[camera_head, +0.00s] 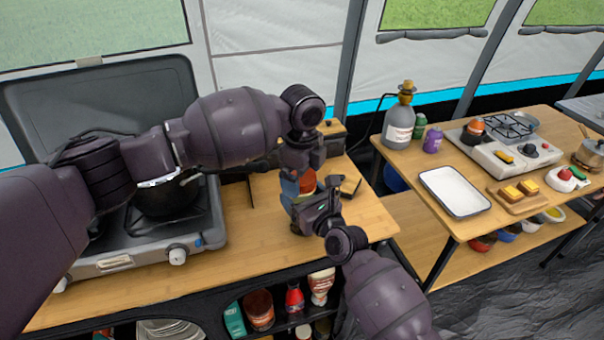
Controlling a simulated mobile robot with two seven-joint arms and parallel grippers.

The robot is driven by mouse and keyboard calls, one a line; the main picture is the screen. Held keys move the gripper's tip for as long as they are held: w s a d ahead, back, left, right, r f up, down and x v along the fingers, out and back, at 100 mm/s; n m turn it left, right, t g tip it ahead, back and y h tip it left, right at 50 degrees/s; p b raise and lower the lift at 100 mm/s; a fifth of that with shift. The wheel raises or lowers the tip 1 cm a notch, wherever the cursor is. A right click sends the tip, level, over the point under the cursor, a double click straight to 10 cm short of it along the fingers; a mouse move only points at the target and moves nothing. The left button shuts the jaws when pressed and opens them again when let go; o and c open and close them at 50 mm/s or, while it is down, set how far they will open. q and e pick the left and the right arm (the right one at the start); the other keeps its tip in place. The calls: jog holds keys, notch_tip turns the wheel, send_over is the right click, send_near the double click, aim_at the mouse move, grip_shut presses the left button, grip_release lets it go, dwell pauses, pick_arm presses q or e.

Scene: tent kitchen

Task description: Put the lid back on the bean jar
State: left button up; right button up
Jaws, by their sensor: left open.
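A reddish-orange thing (307,181), perhaps the bean jar, shows in a small patch on the near wooden table, between my two grippers. Most of it is hidden by them, so its top and shape cannot be made out. My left gripper (302,166) is open and hangs over it from above. My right gripper (308,210) comes up from the lower right, close beside it; its fingers are hidden, so I cannot tell whether they hold it. I cannot make out a lid.
A camp stove (130,240) with a dark pot (168,195) stands left of the grippers. Jars and bottles stand on the shelf below. A second table holds a white tray (455,190), a gas bottle (399,125) and a burner (505,150).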

pick_arm(q)
jog(key=shift+r, duration=2.25)
jog(key=shift+r, duration=0.1)
jog(key=shift+c, duration=0.4)
jog(key=shift+w+a+r, duration=0.1)
jog(key=shift+w+r, duration=0.1)
jog(key=shift+r, duration=0.3)
jog(key=shift+w+r, duration=0.15)
jog(key=shift+r, duration=0.35)
jog(key=n, duration=0.2)
jog(key=r+n, duration=0.1)
jog(key=n, duration=0.3)
jog(key=shift+s+r+n, duration=0.1)
jog(key=shift+r+n, duration=0.05)
jog(key=shift+n, duration=0.25)
jog(key=n, duration=0.3)
jog(key=shift+s+n, duration=0.2)
jog(key=shift+n, duration=0.2)
jog(key=n, duration=0.3)
jog(key=shift+s+n, duration=0.1)
jog(key=shift+n, duration=0.2)
